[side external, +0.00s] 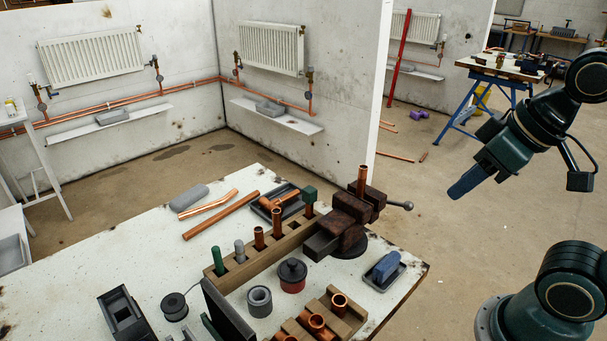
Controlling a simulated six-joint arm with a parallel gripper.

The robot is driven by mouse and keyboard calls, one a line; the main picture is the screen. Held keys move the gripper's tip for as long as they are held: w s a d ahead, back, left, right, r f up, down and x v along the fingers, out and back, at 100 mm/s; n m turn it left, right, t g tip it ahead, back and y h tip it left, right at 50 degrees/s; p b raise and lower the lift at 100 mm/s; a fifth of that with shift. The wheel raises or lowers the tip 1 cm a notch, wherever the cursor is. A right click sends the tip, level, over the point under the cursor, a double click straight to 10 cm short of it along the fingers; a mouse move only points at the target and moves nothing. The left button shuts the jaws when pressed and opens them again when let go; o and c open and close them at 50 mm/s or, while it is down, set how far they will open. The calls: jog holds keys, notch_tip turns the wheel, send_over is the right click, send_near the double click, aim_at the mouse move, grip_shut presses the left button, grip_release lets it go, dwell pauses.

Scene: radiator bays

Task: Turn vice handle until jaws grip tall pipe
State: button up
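The dark red-brown vice (348,231) stands at the back right edge of the white bench. Its handle is a short grey bar with a round knob (408,206) sticking out to the right. A tall copper pipe (361,178) stands upright at the vice jaws. I cannot tell whether the jaws touch it. My gripper (466,184) is in the air to the right of the vice, apart from the handle, pointing down and left. Its blue fingers overlap from this side, so its opening is hidden. No held object is seen.
A wooden rack (262,252) with several upright pieces runs left of the vice. A blue block (386,267) lies in a small tray in front of it. A red-and-black tin (291,276) and a block with copper fittings (338,302) stand nearer. A white partition (380,80) rises behind.

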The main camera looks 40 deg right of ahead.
jog(key=c, duration=0.4)
jog(key=g+y, duration=0.2)
jog(key=g, duration=0.8)
send_over(399, 204)
jog(key=w+d, duration=0.3)
jog(key=w, duration=0.2)
notch_tip(399, 204, down, 11)
jog(key=shift+w+d+f, duration=0.15)
jog(key=shift+f, duration=0.2)
jog(key=shift+f, duration=0.1)
jog(key=x, duration=1.3)
jog(key=shift+a+f, duration=0.25)
jog(key=shift+a, duration=0.05)
